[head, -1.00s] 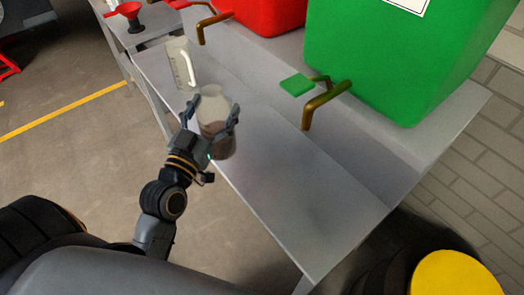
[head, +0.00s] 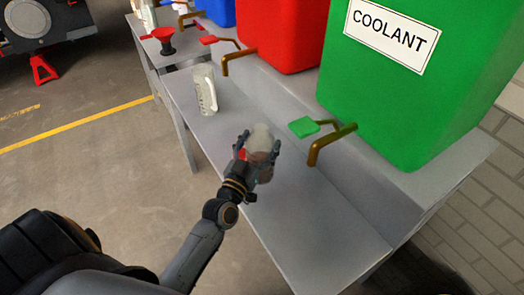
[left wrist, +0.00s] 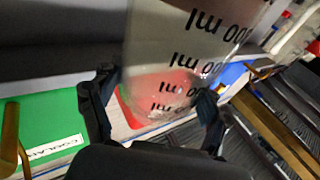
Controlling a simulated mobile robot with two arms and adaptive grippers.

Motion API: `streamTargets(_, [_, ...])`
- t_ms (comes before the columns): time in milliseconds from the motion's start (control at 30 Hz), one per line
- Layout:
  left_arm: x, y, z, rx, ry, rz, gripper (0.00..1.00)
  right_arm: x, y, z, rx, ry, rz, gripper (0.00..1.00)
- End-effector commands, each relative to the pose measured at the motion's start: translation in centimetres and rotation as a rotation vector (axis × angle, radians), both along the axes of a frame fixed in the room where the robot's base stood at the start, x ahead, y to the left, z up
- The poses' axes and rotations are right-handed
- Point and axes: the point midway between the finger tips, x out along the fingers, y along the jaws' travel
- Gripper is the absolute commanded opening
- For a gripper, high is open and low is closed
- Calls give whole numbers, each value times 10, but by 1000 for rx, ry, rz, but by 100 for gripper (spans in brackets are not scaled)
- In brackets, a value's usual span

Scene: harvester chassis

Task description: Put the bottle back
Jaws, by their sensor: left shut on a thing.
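My left gripper (head: 259,144) is shut on a translucent bottle (head: 262,139) and holds it at the bench, in front of the green tap. In the left wrist view the bottle (left wrist: 190,45) fills the upper middle between the two fingers, with black "ml" marks on its side. Its lower part shows reddish; I cannot tell whether that is contents or the background. In the head view the gripper covers much of the bottle, and I cannot tell whether it touches the bench. My right gripper is not in view.
A long grey bench (head: 310,215) carries green (head: 425,110), red (head: 285,35) and blue containers with taps. The green tap (head: 325,140) juts out close behind the bottle. The bench's front right is bare.

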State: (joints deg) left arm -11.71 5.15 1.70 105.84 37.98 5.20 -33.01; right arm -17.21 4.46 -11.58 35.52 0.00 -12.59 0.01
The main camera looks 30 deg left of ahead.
Motion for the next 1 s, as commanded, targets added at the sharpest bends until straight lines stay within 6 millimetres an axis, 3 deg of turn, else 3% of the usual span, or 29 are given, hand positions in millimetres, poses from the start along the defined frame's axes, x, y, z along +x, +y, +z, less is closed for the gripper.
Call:
streamTargets(300, [21, 5, -25, 3, -3, 0, 14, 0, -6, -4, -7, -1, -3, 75])
streamTargets(500, [19, 4, -50, 2, -3, 0, 14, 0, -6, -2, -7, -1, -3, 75])
streamTargets(900, [19, 4, -55, 0, -5, 1, 14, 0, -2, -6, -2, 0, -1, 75])
streamTargets(933, [19, 4, -56, 0, -1, 1, 80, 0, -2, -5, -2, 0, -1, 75])
streamTargets(1000, [19, 4, -56, 0, -1, 1, 95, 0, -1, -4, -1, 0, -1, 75])
